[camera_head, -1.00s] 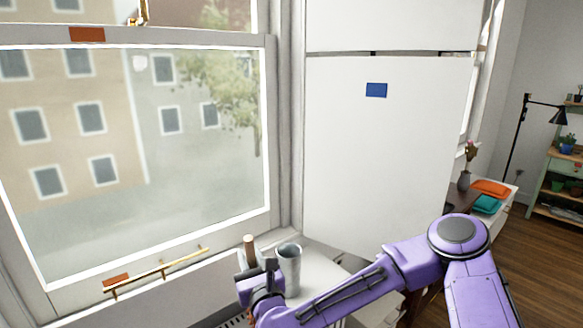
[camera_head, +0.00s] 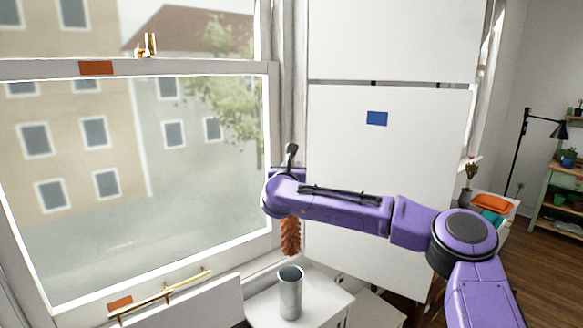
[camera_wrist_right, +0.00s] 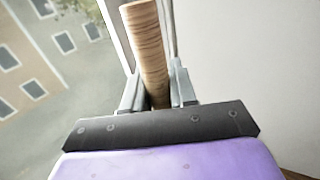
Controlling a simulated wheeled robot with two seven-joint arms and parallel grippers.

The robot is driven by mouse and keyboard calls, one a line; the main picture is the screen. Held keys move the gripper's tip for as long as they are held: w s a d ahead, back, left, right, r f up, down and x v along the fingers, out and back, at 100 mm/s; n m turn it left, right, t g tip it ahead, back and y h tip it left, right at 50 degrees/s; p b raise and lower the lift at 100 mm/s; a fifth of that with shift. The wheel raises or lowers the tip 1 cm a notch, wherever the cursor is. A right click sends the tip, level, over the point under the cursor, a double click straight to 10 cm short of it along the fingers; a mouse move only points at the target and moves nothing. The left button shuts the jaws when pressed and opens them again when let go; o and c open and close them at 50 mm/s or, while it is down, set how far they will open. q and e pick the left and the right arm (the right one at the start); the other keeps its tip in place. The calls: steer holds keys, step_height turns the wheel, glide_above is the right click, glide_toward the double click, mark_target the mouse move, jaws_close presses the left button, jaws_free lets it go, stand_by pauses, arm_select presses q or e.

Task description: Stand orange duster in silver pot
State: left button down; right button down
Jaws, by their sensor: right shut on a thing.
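The silver pot (camera_head: 290,292) stands upright on a white surface below the window's right side in the head view. The orange duster (camera_head: 291,238) hangs head down above the pot, its bristles clear of the rim. My right gripper (camera_head: 291,178) is shut on the duster's handle, mostly hidden behind my purple wrist in the head view. In the right wrist view the wooden handle (camera_wrist_right: 148,45) stands between the two fingers of the right gripper (camera_wrist_right: 158,88). My left gripper is not in view.
The white cabinet top (camera_head: 320,297) has free room around the pot. The window (camera_head: 140,190) with its brass handle (camera_head: 160,295) is close on the left. A tall white fridge (camera_head: 390,170) stands behind my arm.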

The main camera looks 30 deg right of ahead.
step_height(320, 180, down, 5)
steer(key=shift+d+f+b, duration=0.1)
steer(key=shift+b, duration=0.85)
step_height(320, 180, down, 12)
steer(key=b, duration=1.2)
steer(key=shift+r, duration=0.2)
steer(key=c, duration=0.8)
jaws_free()
steer(key=b+v, duration=0.3)
steer(key=v, duration=0.7)
steer(key=shift+s+a, duration=0.15)
steer(key=shift+a, duration=0.1)
